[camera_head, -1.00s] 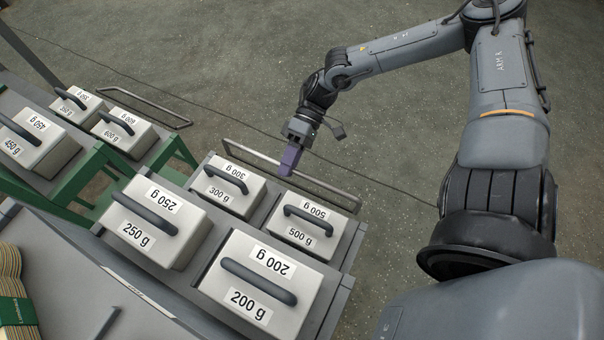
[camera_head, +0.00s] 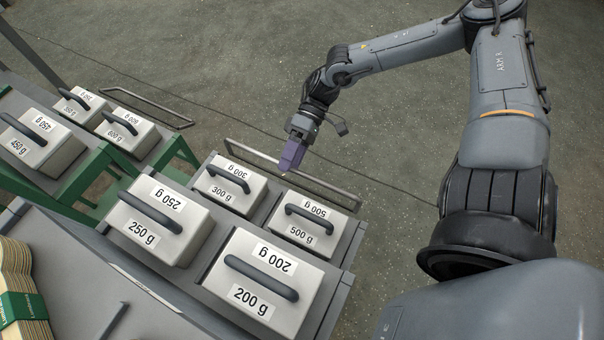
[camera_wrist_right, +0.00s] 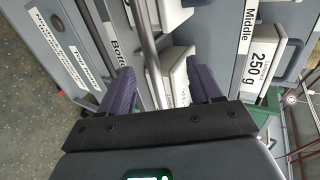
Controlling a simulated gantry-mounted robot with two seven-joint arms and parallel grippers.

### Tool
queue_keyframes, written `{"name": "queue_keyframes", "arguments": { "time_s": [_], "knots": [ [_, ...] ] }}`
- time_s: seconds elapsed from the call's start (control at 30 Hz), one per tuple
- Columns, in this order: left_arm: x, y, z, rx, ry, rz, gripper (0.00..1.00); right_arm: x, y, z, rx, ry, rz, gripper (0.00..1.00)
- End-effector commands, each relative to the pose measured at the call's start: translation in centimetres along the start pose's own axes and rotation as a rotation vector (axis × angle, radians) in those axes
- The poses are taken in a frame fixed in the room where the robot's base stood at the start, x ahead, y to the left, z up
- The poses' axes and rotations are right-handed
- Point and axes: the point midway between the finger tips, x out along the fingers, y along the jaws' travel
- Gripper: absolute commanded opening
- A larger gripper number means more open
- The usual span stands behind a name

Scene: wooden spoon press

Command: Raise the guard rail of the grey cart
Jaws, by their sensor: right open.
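The grey cart (camera_head: 344,262) stands at the centre with several boxes on its top. Its guard rail (camera_head: 325,187), a thin metal bar, runs along the cart's far side, out beyond the top's edge. My right gripper (camera_head: 290,158) has purple fingers and is at the rail near its middle, pointing down. In the right wrist view, the open gripper (camera_wrist_right: 163,85) has the rail (camera_wrist_right: 149,52) passing between its fingers. I cannot tell whether either finger touches it. My left gripper is not in view.
The boxes have dark handles and weight labels; the 300 g box (camera_head: 226,198) and 500 g box (camera_head: 296,236) are nearest the rail. The floor (camera_head: 400,110) beyond is clear except for a thin cable.

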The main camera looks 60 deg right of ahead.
Motion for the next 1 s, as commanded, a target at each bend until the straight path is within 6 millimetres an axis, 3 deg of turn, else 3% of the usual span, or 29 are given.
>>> {"name": "queue_keyframes", "arguments": {
  "time_s": [0.7,1.0],
  "knots": [
    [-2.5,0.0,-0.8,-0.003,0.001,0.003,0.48,-5.7,0.7,0.0,0.002,0.000,0.001,0.64],
    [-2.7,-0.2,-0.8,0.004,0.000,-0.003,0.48,-6.8,0.9,0.0,0.001,0.000,0.000,0.64]
  ]
}}
